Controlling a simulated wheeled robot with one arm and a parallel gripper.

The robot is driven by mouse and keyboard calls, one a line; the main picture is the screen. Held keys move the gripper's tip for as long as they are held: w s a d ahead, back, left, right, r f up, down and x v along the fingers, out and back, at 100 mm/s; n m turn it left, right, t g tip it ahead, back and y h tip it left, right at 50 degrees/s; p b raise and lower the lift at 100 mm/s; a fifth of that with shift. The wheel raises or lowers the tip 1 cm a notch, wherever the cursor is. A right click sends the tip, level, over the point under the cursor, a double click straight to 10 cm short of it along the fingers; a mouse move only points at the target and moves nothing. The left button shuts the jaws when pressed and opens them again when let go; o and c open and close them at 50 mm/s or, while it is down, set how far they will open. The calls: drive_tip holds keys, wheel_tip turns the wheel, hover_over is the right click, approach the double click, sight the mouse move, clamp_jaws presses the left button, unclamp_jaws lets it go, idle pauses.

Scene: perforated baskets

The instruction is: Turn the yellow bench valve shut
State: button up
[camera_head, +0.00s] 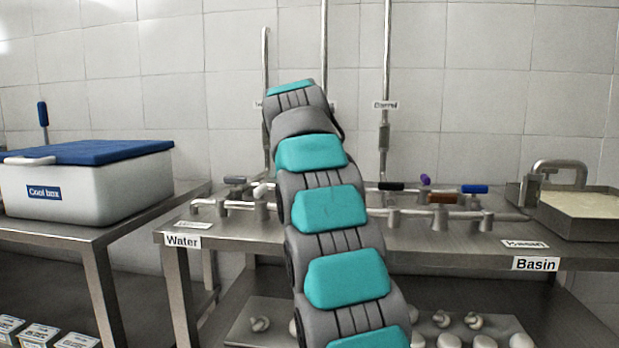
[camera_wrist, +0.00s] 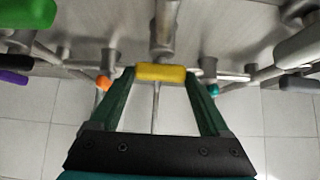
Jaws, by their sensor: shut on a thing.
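In the wrist view the yellow valve handle (camera_wrist: 161,72) lies crosswise between the two dark green fingers of my gripper (camera_wrist: 160,77). The fingers are shut on its two ends. A metal valve stem (camera_wrist: 165,30) stands just beyond the handle. In the head view my arm hides the yellow valve and my gripper. How far the valve is turned cannot be told.
Other valve handles crowd around: green (camera_wrist: 25,13), orange (camera_wrist: 103,83), teal (camera_wrist: 213,90) and grey (camera_wrist: 300,83). The head view shows black (camera_head: 391,186), brown (camera_head: 442,198) and blue (camera_head: 474,189) ones. A basin (camera_head: 610,222) stands right, a cool box (camera_head: 120,190) left.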

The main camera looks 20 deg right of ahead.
idle(0.3)
drive_tip(key=o, duration=1.2)
drive_tip(key=shift+r, duration=0.1)
drive_tip(key=v, duration=0.7)
drive_tip(key=shift+s+a+r, duration=0.15)
drive_tip(key=shift+s+r, duration=0.05)
